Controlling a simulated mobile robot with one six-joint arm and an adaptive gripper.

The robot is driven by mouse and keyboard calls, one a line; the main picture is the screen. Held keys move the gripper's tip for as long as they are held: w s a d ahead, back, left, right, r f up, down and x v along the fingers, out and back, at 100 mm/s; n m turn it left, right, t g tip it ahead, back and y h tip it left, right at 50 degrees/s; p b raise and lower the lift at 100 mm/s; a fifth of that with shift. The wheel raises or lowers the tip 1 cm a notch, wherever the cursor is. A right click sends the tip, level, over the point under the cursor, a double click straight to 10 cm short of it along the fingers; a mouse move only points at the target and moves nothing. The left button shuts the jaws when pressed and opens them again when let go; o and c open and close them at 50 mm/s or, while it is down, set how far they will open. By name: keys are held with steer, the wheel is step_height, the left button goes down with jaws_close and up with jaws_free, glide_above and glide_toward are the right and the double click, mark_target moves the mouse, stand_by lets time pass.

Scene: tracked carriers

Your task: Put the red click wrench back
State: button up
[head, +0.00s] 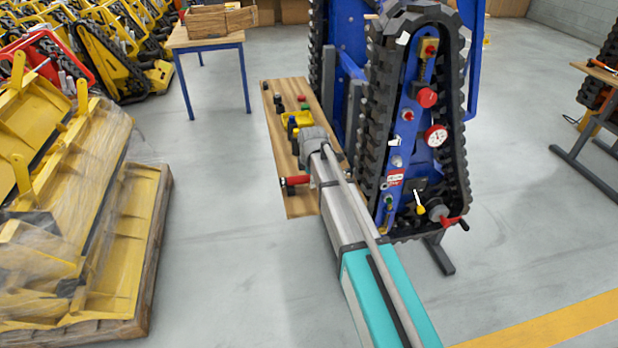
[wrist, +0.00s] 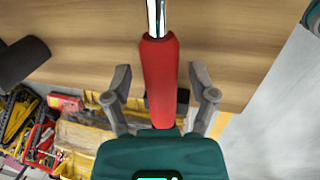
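The red click wrench (wrist: 160,75) shows in the wrist view as a red handle with a bright metal shaft running up out of the picture. It lies along the middle of the view, in front of bare wood. My gripper (wrist: 160,95) is open. One grey finger stands on each side of the handle, with a visible gap on both sides. In the head view my gripper (head: 300,142) is over the wooden bench top (head: 290,93). A red cylinder with a dark end (head: 298,180) shows beside my arm there; I cannot tell if it is the wrench.
A blue tracked carrier (head: 410,130) with a gauge and knobs stands close on the right of the bench. A yellow part (head: 297,119) and several small knobs lie on the bench. A wrapped pallet (head: 150,230) stands at left. Open floor lies between pallet and bench.

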steer(key=shift+r, duration=0.15)
steer(key=p+v, duration=1.1)
steer(key=shift+s+r+p, duration=0.15)
steer(key=shift+r+p, duration=0.2)
steer(key=shift+p, duration=0.05)
stand_by(0.4)
steer(key=shift+d, duration=0.15)
stand_by(0.7)
steer(key=s+d+m+g, duration=0.2)
steer(key=s+d+m, duration=1.9)
steer(key=s, duration=0.2)
steer(key=shift+d+f+g, duration=0.25)
steer(key=shift+d+g, duration=0.05)
steer(key=shift+d, duration=0.1)
